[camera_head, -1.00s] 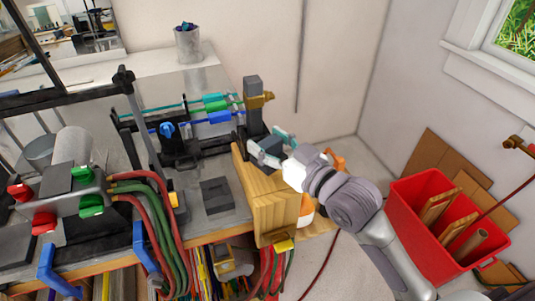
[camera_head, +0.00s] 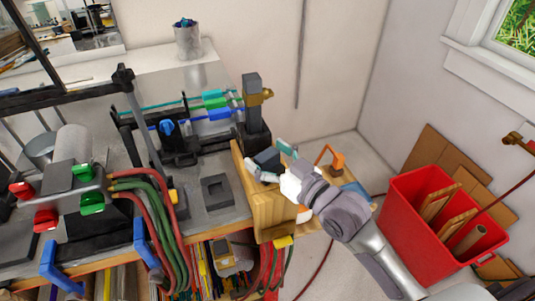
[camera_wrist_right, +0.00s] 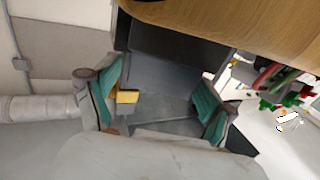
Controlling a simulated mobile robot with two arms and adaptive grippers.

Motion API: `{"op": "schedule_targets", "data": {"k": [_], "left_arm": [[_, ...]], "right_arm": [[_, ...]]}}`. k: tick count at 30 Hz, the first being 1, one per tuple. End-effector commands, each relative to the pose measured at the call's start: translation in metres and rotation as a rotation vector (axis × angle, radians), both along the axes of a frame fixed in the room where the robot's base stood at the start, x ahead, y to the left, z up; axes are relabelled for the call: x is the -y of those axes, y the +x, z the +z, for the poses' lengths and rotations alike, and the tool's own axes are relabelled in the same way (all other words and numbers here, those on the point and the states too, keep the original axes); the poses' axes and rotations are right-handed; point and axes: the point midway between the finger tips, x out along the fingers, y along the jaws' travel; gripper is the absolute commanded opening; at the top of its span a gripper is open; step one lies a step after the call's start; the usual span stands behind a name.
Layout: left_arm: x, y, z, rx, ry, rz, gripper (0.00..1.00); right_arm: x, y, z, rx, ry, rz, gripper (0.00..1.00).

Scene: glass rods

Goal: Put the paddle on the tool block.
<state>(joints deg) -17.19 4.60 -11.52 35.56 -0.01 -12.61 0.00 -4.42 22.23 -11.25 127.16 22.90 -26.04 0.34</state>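My right gripper (camera_head: 270,160) is above the wooden block at the bench's right end, with its two teal-padded fingers wide apart. In the right wrist view the gripper (camera_wrist_right: 160,105) shows a gap between the pads, with dark grey surfaces and a small yellow piece behind it. I cannot tell whether any dark surface there is the paddle, and I cannot pick the paddle out elsewhere. A dark grey block with a square recess (camera_head: 217,190) lies on the bench, left of the gripper; it may be the tool block. My left gripper is not in view.
The wooden block (camera_head: 270,215) stands at the bench edge, below the gripper. A dark upright post (camera_head: 254,120) with a brass clamp is just behind. Glass rods, hoses (camera_head: 165,225) and a burner fill the bench's left. A red bin (camera_head: 415,205) stands right.

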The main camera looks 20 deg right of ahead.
Motion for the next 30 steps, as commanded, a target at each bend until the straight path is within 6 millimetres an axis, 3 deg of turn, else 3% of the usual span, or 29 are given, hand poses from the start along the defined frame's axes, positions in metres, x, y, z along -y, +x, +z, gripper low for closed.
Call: {"op": "schedule_targets", "data": {"k": [11, 23, 25, 30], "left_arm": [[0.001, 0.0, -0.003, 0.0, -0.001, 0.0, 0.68], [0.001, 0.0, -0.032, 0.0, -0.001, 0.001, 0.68], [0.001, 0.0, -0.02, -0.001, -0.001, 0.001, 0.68], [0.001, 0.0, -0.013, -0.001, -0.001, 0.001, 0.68]], "right_arm": [[0.003, -0.006, 0.0, 0.0, -0.001, -0.001, 0.84], [0.037, -0.083, -0.003, -0.004, -0.005, 0.002, 0.84], [0.041, -0.091, 0.004, -0.007, -0.002, 0.001, 0.84], [0.047, -0.103, 0.004, -0.003, 0.0, 0.0, 0.84]]}}
